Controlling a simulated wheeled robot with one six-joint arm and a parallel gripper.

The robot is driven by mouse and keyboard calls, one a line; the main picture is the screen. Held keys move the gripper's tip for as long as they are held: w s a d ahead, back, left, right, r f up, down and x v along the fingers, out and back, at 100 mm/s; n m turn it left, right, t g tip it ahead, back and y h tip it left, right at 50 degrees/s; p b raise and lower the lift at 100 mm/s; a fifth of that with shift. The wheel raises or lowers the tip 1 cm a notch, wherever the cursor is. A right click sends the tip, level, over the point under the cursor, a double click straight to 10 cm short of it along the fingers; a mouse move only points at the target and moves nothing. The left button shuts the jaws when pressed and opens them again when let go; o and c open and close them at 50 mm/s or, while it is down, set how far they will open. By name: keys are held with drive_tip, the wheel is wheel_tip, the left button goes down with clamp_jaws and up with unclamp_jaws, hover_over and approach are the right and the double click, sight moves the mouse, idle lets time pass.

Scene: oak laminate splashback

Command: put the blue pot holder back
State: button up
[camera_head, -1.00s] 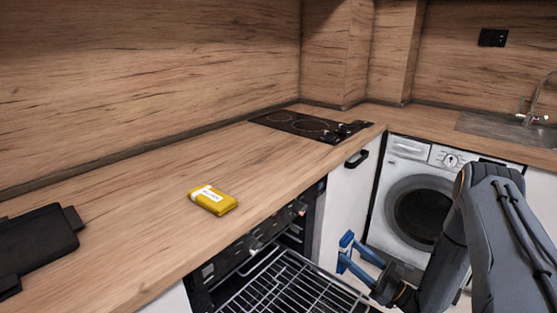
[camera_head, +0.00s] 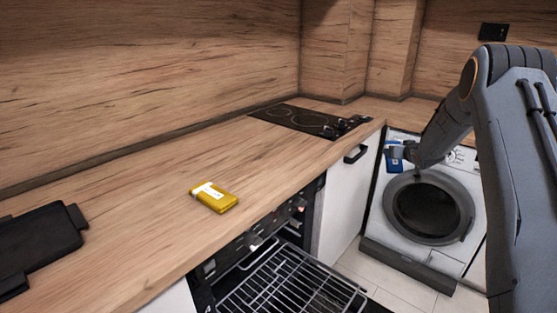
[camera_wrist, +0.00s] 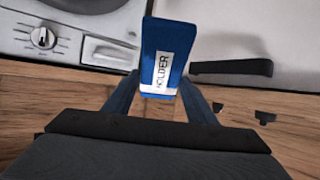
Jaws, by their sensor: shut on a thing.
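The blue pot holder (camera_wrist: 166,52) is a flat blue block with a white label that reads "HOLDER". My gripper (camera_wrist: 163,95) is shut on it, with a blue finger on each side in the wrist view. In the head view the pot holder (camera_head: 395,163) shows small at the end of my arm, in front of the washing machine's upper left. My gripper (camera_head: 394,150) is partly hidden there by its small size and the arm.
A yellow labelled packet (camera_head: 214,197) lies on the wooden counter (camera_head: 130,205). A black tray (camera_head: 38,240) is at the left and a hob (camera_head: 310,121) at the back. The oven stands open with its rack (camera_head: 285,285) out. The washing machine (camera_head: 425,205) is at the right.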

drive_tip(key=shift+m+g+h, duration=0.8)
drive_tip(key=r, duration=0.4)
drive_tip(key=shift+w+a+r, duration=0.2)
drive_tip(key=shift+a+r, duration=0.05)
drive_tip(key=shift+r, duration=0.15)
drive_tip(key=shift+s+a+r+m+g+h, duration=0.1)
drive_tip(key=shift+a+r+m+g+h, duration=0.15)
drive_tip(key=shift+r, duration=0.3)
drive_tip(key=shift+a+r+m+g+h, duration=0.15)
drive_tip(key=shift+a+r, duration=0.15)
drive_tip(key=shift+r, duration=0.2)
